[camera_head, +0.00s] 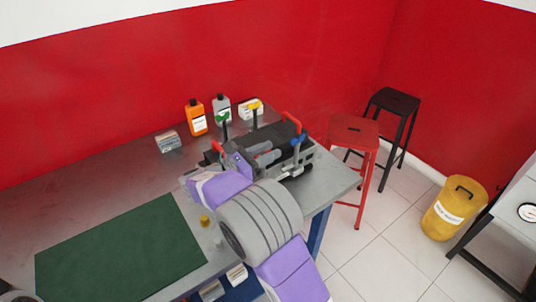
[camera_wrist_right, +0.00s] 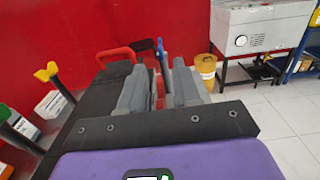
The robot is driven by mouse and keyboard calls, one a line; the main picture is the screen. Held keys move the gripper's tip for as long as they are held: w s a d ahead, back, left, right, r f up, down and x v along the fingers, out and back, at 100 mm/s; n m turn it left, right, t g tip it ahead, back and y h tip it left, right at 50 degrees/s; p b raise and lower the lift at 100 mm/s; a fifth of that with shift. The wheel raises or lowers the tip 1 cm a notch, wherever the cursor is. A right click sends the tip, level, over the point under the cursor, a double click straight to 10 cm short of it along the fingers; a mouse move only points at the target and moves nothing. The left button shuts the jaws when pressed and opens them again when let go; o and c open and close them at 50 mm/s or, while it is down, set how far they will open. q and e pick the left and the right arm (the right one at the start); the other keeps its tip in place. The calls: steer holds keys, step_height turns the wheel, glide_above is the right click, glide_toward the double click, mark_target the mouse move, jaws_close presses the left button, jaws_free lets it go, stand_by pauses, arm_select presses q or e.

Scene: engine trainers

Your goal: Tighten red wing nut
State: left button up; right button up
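The dark engine trainer (camera_head: 282,158) stands on the table. A red arched piece (camera_head: 292,122) is at its far right end and also shows in the right wrist view (camera_wrist_right: 115,53). A smaller red piece (camera_head: 217,146) is at its left end. I cannot tell which is the red wing nut. My right gripper (camera_head: 267,157) is over the trainer. In the right wrist view its two grey fingers stand apart, with a gap between them. Some red shows through that gap; I cannot tell whether it is near or behind. My left gripper is not in view.
Yellow (camera_head: 255,105), green (camera_head: 223,117) and blue (camera_head: 298,139) topped posts rise from the trainer. An orange bottle (camera_head: 196,117), a grey bottle (camera_head: 221,107) and small boxes stand behind. A green mat (camera_head: 120,250) lies clear at left. A red stool (camera_head: 354,131) stands off the table's right end.

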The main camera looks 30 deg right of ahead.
steer(key=shift+d, duration=0.25)
steer(key=shift+c, duration=0.5)
jaws_close()
steer(key=shift+r+p, duration=0.1)
steer(key=shift+p, duration=0.45)
steer(key=shift+s+a+m+g+y+p, duration=0.15)
steer(key=shift+m+g+y+p, duration=0.15)
steer(key=shift+m+g+p, duration=1)
steer(key=shift+s+d+m+g+y+p, duration=0.25)
steer(key=shift+m+g+p, duration=0.4)
steer(key=shift+g+p, duration=1.4)
steer(key=shift+s+a+m+g+y+p, duration=0.1)
steer(key=shift+a+m+g+y+p, duration=0.2)
steer(key=shift+m+g+p, duration=1.3)
steer(key=shift+n+t+p, duration=0.45)
steer(key=shift+n+p, duration=0.05)
steer(key=shift+n, duration=0.05)
